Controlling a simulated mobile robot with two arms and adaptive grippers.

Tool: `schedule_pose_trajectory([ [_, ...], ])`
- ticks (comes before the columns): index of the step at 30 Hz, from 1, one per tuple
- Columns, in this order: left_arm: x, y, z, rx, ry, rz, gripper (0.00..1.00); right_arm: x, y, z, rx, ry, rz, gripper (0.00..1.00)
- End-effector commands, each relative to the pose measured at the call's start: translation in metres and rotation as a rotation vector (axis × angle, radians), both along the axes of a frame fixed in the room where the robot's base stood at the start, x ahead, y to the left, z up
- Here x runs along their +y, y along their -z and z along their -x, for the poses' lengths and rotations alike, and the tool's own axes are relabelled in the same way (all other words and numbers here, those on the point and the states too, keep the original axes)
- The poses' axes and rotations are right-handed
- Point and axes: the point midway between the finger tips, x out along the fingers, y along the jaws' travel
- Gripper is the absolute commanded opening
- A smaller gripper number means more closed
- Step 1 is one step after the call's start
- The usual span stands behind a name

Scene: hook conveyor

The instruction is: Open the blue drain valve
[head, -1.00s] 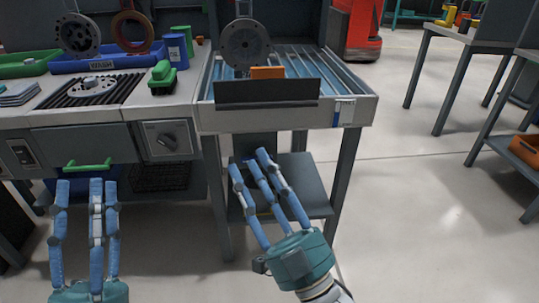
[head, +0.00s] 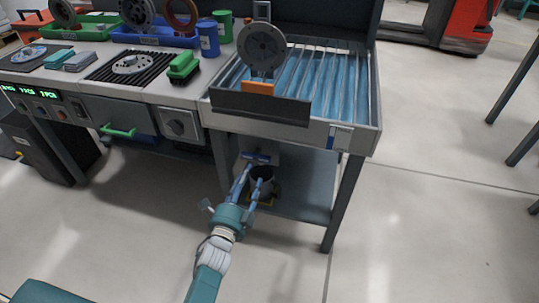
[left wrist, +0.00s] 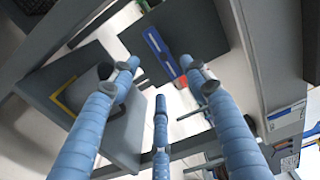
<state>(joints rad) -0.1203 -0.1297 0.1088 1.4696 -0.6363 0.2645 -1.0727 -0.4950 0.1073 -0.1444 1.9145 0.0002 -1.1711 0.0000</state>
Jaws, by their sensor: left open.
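The blue valve handle (head: 259,156) is a short blue bar under the front of the slatted drain table (head: 355,140). It also shows in the left wrist view as a blue bar with a white stripe (left wrist: 162,52), lying slantwise. My left gripper (head: 251,170) is below the table front, its fingers pointing up towards the handle. In the left wrist view my left gripper (left wrist: 160,72) is open and empty, with the bar beyond and between its two upper fingers. I cannot tell whether a fingertip touches it. My right gripper is not in view.
A grey bucket (head: 264,172) stands at a yellow-marked spot on the lower shelf (head: 305,190), close to my fingers. A table leg (head: 342,205) stands to the right. A dark plate (head: 260,105) fronts the table top. The floor in front is clear.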

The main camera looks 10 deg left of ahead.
Motion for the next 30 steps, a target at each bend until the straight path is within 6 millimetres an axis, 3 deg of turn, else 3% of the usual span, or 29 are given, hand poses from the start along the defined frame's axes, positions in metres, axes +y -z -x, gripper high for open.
schedule_pose_trajectory([
  [9,-0.002,0.000,-0.062,-0.005,0.001,0.003,0.46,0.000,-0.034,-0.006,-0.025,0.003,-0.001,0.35],
  [15,-0.003,0.000,-0.087,-0.003,0.001,0.004,0.46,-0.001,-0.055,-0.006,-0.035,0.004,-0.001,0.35],
  [27,-0.003,-0.001,-0.095,-0.003,0.001,0.004,0.46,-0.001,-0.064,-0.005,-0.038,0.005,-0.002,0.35],
  [30,-0.003,-0.001,-0.095,-0.003,0.001,0.004,0.28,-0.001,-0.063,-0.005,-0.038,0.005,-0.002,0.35],
])
